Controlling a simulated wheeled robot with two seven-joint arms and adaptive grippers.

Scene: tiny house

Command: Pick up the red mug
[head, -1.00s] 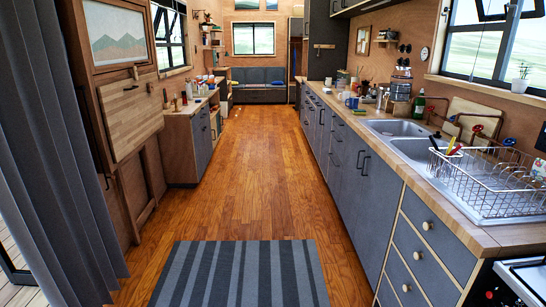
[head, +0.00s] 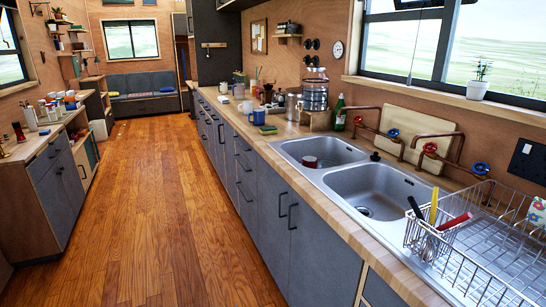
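No thing in the head view is clearly a red mug. A small dark red and white object (head: 309,161), possibly a mug or cup, sits in the far basin of the double sink (head: 345,170). A small orange-red and white object (head: 246,107) stands on the right counter behind a blue mug (head: 259,117). A red upright item (head: 18,132) is on the left counter; its kind is too small to tell. Neither of my grippers is in view.
The wooden floor (head: 150,200) between the counters is clear. A wire dish rack (head: 490,240) with utensils stands at the near right. A green bottle (head: 340,113), a glass dispenser (head: 315,90) and a white mug (head: 223,88) stand along the right counter.

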